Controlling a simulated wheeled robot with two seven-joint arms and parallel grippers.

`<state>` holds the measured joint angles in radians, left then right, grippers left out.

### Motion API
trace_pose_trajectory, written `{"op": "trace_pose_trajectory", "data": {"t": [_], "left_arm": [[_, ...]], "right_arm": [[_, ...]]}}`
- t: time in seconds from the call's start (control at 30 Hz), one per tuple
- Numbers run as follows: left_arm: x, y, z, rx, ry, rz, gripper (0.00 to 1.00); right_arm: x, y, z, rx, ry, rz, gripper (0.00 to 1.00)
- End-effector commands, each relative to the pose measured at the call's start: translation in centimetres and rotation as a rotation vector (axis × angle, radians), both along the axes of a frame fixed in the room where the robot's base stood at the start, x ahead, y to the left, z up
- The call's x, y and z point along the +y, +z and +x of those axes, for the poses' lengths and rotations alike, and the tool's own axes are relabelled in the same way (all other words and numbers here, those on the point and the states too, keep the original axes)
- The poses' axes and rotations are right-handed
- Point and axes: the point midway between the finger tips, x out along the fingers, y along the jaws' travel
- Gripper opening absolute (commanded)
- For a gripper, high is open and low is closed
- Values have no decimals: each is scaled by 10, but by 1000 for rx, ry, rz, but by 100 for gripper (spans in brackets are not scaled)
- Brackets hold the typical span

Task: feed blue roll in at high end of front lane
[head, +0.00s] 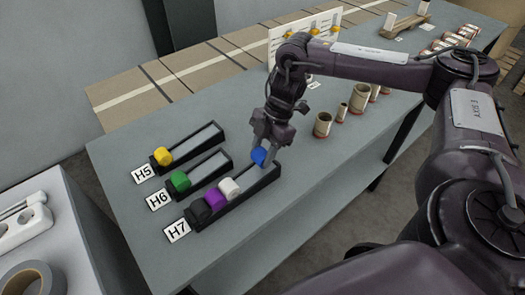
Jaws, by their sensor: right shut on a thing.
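My right gripper (265,155) points down at the far, upper-right end of the H7 lane (262,185). It is shut on the blue roll (258,155), which is partly hidden by the fingers. The blue roll is at or just above the lane's high end; I cannot tell whether it touches the lane floor. In the H7 lane, a white roll (229,188), a purple roll (215,199) and a black roll (197,214) sit in a row toward the label end. A bare stretch of lane lies between the white roll and the blue roll. My left gripper is not in view.
Lane H6 (209,167) holds a green roll (180,180) and lane H5 (199,138) a yellow roll (163,156), parallel behind H7. Several brown cylinders (322,125) stand right of the gripper. A white board (290,38) stands behind. The table front is clear.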

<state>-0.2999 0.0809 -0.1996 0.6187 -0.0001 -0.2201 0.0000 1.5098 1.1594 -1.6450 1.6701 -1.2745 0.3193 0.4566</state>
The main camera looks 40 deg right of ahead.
Motion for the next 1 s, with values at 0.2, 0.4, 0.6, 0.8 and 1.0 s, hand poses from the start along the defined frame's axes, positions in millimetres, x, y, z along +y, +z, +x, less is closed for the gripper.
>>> {"op": "trace_pose_trajectory", "data": {"t": [0.2, 0.4, 0.6, 0.8, 1.0], "left_arm": [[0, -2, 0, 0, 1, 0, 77], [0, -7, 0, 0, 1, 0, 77], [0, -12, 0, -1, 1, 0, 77], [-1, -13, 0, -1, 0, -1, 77], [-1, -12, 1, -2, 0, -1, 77]], "right_arm": [[0, -4, 0, 0, 0, 0, 16], [0, -13, 0, 1, 0, 0, 16], [0, -24, 0, 1, 0, 0, 16], [0, -26, 0, -1, 1, 1, 16], [0, -26, 0, -1, 1, 0, 41]]}}
